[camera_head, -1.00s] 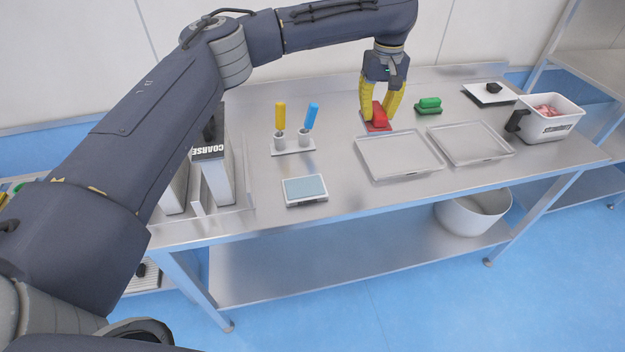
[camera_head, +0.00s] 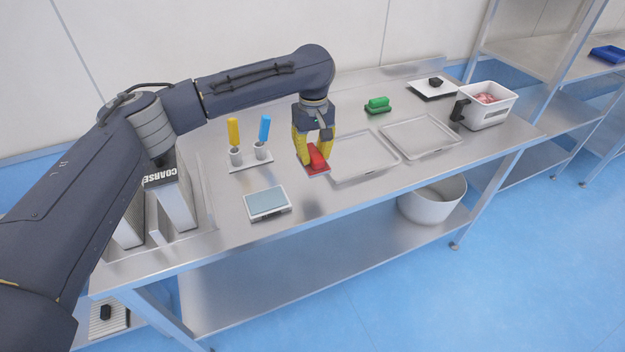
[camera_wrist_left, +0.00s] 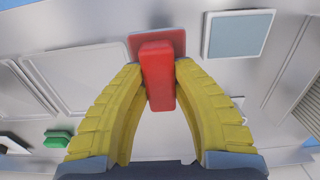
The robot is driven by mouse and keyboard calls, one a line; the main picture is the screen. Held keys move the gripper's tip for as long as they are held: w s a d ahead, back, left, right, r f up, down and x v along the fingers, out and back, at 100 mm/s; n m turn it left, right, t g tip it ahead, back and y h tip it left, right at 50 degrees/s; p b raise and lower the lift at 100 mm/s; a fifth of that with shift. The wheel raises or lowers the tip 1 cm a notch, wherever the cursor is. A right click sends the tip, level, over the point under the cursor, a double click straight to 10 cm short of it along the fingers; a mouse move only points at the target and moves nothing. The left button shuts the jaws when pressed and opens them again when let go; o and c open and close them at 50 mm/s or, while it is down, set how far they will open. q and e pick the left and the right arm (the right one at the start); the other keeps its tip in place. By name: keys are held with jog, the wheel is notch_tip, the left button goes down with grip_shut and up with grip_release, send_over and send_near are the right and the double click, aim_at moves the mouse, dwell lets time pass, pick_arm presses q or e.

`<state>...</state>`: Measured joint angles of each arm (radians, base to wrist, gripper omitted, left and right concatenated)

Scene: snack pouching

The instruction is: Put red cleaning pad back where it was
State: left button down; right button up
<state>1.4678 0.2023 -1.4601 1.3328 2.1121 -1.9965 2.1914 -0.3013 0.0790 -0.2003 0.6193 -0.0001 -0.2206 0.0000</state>
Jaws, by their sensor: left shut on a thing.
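The red cleaning pad has a red block handle (camera_head: 318,157) on a flat red base. My left gripper (camera_head: 315,150) has yellow fingers and is shut on the red cleaning pad, one finger on each side of the handle. In the left wrist view the red handle (camera_wrist_left: 158,75) stands between the yellow fingertips, with its flat base (camera_wrist_left: 160,40) beyond. The pad is over the table, beside the left edge of the left tray (camera_head: 362,160). I cannot tell whether its base touches the table. My right gripper is not in view.
A scale with a blue-grey top (camera_head: 267,202) lies left of the pad. A holder (camera_head: 250,163) with yellow and blue tools stands behind it. A green pad (camera_head: 377,104) and second tray (camera_head: 421,137) are right. A white tub (camera_head: 488,105) stands far right. Bare table lies in front.

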pick_arm(q)
jog(key=shift+f, duration=4.85)
jog(key=shift+f, duration=0.15)
jog(key=c, duration=1.2)
grip_release()
jog(key=shift+o, duration=0.2)
notch_tip(320, 180, up, 12)
jog(key=shift+r, duration=0.15)
